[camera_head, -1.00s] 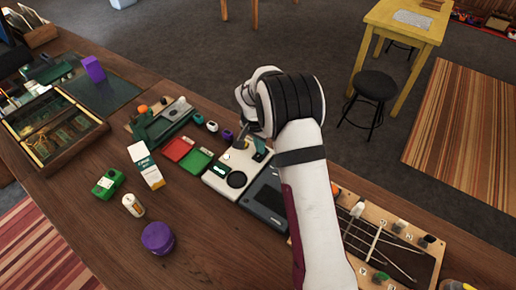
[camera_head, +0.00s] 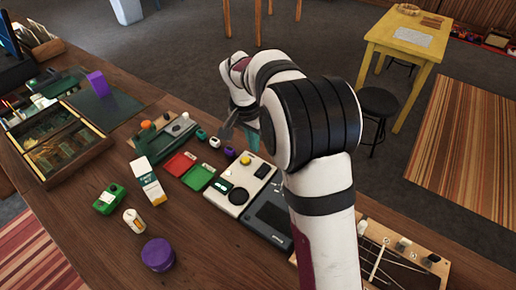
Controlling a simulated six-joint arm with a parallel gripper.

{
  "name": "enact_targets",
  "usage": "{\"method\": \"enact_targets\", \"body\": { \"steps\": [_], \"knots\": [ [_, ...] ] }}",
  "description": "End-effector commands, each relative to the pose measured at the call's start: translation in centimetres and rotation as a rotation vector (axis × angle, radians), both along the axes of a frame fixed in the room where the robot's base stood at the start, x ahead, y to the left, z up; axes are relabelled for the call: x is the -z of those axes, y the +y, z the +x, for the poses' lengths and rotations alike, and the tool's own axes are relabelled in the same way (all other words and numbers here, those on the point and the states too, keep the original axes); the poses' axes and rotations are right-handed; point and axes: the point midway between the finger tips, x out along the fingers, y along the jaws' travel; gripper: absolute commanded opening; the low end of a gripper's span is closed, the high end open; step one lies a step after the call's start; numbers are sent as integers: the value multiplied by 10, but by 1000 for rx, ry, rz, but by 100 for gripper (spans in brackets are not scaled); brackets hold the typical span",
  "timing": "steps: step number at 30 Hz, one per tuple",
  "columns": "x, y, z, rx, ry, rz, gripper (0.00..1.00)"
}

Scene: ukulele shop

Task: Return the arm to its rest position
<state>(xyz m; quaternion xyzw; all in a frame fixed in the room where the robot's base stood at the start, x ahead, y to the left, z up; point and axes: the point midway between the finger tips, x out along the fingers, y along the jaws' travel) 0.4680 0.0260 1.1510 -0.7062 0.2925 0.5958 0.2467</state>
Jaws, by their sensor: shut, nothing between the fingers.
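My white and black arm reaches up from the lower right over the wooden counter (camera_head: 205,245). My gripper (camera_head: 227,131) hangs at the arm's far end, pointing down, above the back edge of the counter near the white device. It is shut and empty. Part of it is hidden behind my own wrist, and a teal part shows beside it.
A black stool (camera_head: 378,102) stands beyond.

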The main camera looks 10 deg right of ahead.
Motion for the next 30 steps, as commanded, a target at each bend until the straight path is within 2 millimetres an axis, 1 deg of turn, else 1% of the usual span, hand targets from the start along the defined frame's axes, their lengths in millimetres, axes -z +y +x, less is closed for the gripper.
{"method": "enact_targets", "body": {
  "steps": [3, 16, 17, 18, 19, 20, 21, 23, 24, 26, 27, 30],
  "knots": [
    [-5, 2, -2, 0, -1, 0, 0],
    [-6, 2, -3, -1, 1, 1, 0],
    [-8, 1, -6, -2, 2, 3, 0],
    [-15, 0, -15, -9, 7, 9, 0],
    [-23, -2, -27, -19, 14, 16, 0],
    [-33, -4, -44, -32, 22, 27, 0],
    [-46, -6, -73, -57, 39, 46, 0],
    [-63, -9, -127, -102, 65, 83, 0],
    [-69, -9, -163, -133, 81, 109, 0],
    [-72, -7, -215, -179, 101, 149, 0],
    [-70, -5, -246, -209, 109, 175, 0],
    [-59, 2, -303, -268, 125, 226, 0]
  ]
}}
